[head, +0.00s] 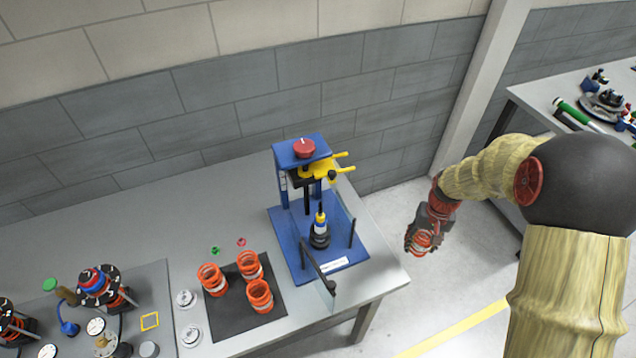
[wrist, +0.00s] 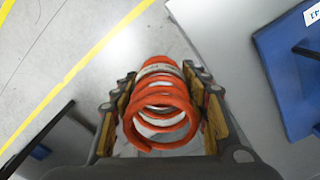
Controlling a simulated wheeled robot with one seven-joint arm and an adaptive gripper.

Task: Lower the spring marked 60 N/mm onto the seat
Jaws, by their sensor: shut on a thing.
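My gripper (head: 432,222) is shut on an orange coil spring (head: 422,243), off the table's right edge above the floor. In the wrist view the spring (wrist: 160,112) lies between both yellow-padded fingers of my gripper (wrist: 163,92). It carries a pale band whose marking I cannot read. The blue fixture (head: 350,258) stands on the table, left of my gripper and apart from it. On its base is a black seat (head: 319,240) with a yellow, white and blue post rising from it. No spring is on the seat.
Three orange springs (head: 213,281) stand on a black mat (head: 232,325) left of the fixture. A red-knobbed head (head: 305,148) with yellow handles (head: 325,168) overhangs the seat. A clear panel with a dark knob (head: 331,286) is at the fixture's front. Another bench (head: 540,92) stands right.

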